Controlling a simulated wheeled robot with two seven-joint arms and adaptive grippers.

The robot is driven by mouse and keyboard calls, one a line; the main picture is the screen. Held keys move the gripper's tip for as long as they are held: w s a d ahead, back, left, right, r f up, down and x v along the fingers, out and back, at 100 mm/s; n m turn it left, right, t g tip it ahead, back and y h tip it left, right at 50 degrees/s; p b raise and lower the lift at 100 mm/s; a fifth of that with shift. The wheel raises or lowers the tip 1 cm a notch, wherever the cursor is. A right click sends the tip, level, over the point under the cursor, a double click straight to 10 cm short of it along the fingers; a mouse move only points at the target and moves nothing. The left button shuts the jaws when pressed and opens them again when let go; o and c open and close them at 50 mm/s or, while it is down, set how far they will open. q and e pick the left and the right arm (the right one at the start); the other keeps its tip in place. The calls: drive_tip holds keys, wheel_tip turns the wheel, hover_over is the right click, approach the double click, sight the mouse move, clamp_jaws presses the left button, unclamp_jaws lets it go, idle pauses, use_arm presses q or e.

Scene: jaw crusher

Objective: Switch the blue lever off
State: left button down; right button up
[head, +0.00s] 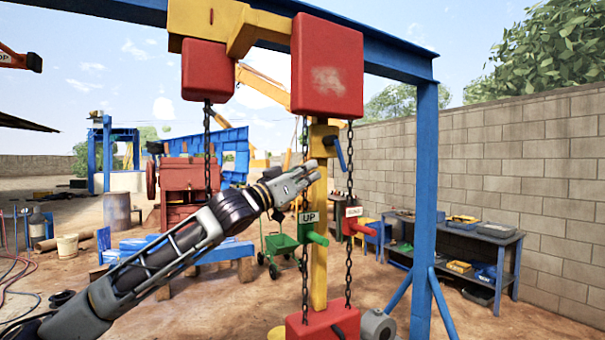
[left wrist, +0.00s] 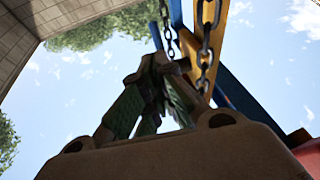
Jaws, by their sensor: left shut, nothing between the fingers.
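The blue lever (head: 340,153) sticks out on the right side of the yellow post (head: 319,240), slanting from upper left to lower right. My left gripper (head: 314,170) is shut and empty, in front of or beside the post at about the lever's height in the picture; I cannot tell whether it touches the post or chain. In the left wrist view the closed fingers (left wrist: 158,75) point toward hanging chains (left wrist: 207,50) and the yellow post (left wrist: 206,15). I cannot make out the lever for sure there. My right gripper is not in view.
Chains hang from the red hoist blocks (head: 327,66) on both sides of the post. A blue upright (head: 425,180) and a tool bench (head: 453,235) stand to the right.

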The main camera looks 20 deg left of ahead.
sight(339, 157)
use_arm(q)
drive_tip(key=p+x, duration=0.3)
drive_tip(key=x, duration=0.4)
drive_tip(key=shift+w+d+r, duration=0.1)
drive_tip(key=shift+w+r, duration=0.15)
drive_tip(key=shift+w, duration=0.05)
drive_tip(key=shift+w+d+r, duration=0.15)
drive_tip(key=shift+w+d, duration=0.15)
drive_tip(key=shift+w, duration=0.3)
drive_tip(key=shift+w+t+b, duration=0.1)
drive_tip(key=shift+t+b, duration=0.2)
drive_tip(key=shift+b, duration=0.2)
drive_tip(key=shift+d+t+b, duration=0.1)
drive_tip(key=shift+t+b, duration=0.2)
drive_tip(key=shift+b, duration=0.4)
